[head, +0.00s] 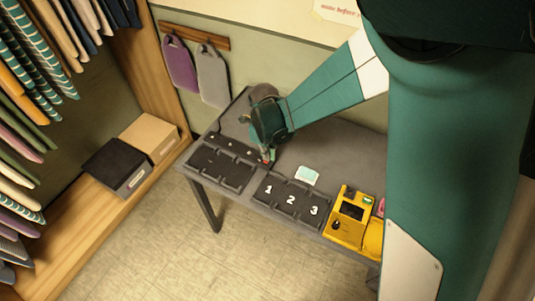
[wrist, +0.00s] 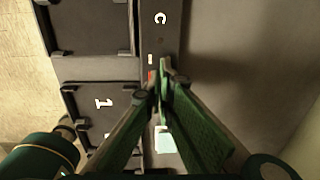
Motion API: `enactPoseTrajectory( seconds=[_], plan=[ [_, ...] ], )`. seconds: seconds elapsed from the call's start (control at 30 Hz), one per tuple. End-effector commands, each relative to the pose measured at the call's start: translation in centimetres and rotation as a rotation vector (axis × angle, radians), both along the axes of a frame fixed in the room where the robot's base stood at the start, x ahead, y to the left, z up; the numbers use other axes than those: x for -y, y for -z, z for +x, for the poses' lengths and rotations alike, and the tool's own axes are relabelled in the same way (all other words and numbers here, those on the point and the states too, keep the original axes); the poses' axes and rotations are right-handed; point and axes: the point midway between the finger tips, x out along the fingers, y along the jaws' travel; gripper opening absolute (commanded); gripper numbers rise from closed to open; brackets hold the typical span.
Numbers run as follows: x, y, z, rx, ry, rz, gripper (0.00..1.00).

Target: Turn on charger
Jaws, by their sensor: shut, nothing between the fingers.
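The charger appears to be the black unit (head: 222,168) with slots at the left of the grey table, with a raised back strip bearing small white marks. My gripper (head: 267,160) is over that end. In the wrist view my gripper's green fingertips (wrist: 162,76) are shut and empty, right beside the red part. I cannot tell whether they touch it. The fingers partly hide the red part.
A black tray numbered 1, 2, 3 (head: 290,213) lies right of the charger. A pale mint card (head: 307,176) lies behind it. A yellow device (head: 350,217) stands farther right. Purple (head: 179,66) and grey (head: 213,77) bags hang on the wall. The table behind the card is clear.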

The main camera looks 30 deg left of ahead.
Motion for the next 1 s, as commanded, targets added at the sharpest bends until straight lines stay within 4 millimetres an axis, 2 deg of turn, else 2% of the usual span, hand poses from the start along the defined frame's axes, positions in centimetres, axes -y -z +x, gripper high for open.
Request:
enactPoseTrajectory(
  seconds=[0.37, 0.57, 0.77, 1.0],
  plan=[
    [0.0, -0.1, 0.0, 0.0, 0.0, 0.0, 0.0],
    [0.0, -1.1, 0.1, 0.0, 0.0, 0.0, 0.0],
    [0.0, -3.5, 0.5, 0.0, 0.0, 0.0, 0.0],
    [0.0, -7.2, 1.0, 0.0, 0.0, 0.0, 0.0]
  ],
)
